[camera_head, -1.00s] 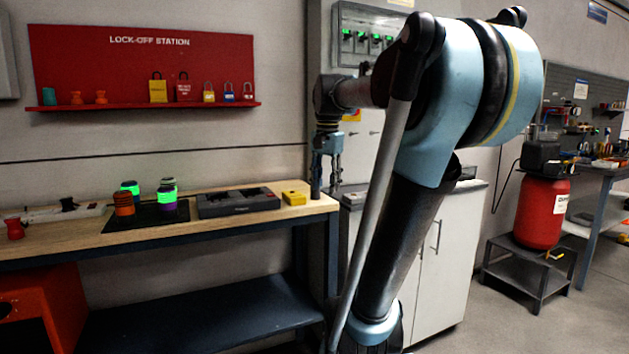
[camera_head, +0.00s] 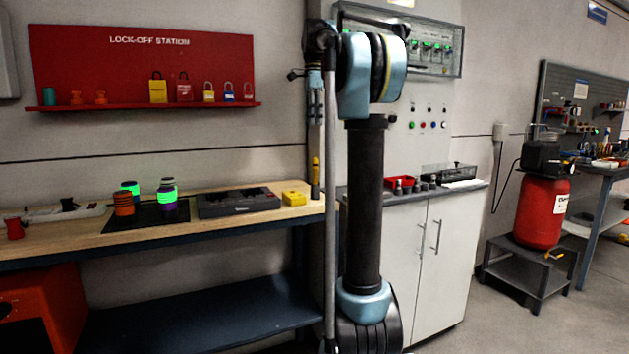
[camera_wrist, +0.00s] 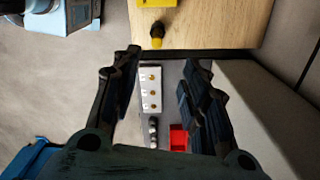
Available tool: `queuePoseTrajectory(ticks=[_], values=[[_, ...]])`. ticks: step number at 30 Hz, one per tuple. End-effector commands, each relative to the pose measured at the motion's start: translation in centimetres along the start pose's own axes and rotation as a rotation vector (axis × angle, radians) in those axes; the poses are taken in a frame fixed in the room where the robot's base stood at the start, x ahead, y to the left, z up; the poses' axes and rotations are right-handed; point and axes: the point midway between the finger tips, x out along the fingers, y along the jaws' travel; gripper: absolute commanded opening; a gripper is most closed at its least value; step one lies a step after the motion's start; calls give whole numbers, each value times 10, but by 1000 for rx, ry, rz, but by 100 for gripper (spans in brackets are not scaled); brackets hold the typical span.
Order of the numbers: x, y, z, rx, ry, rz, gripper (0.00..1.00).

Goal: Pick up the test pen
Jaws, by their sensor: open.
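What looks like the test pen (camera_head: 316,164) stands upright at the right end of the wooden bench, its yellow upper part above a dark lower part. In the wrist view it shows as a small yellow and black shape (camera_wrist: 157,42) at the bench edge, beyond my fingertips. My gripper (camera_head: 315,118) points down above it in the head view, apart from it. In the wrist view my gripper (camera_wrist: 164,58) has its fingers spread with nothing between them.
A yellow box (camera_head: 294,198) and a dark case (camera_head: 238,202) lie on the bench (camera_head: 190,223) beside the pen. A grey cabinet (camera_head: 440,255) to the right bears a red tray (camera_head: 400,183) and small dark items. A lock-off board (camera_head: 145,65) hangs on the wall.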

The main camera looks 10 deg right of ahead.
Motion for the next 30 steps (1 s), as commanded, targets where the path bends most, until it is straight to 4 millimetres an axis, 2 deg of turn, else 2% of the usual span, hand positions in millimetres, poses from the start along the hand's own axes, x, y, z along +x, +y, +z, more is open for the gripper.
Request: queuePoseTrajectory(ticks=[5,21,30], values=[[18,0,0,4,0,0,41],[105,0,0,2,0,0,41],[125,1,-1,2,0,0,41]])
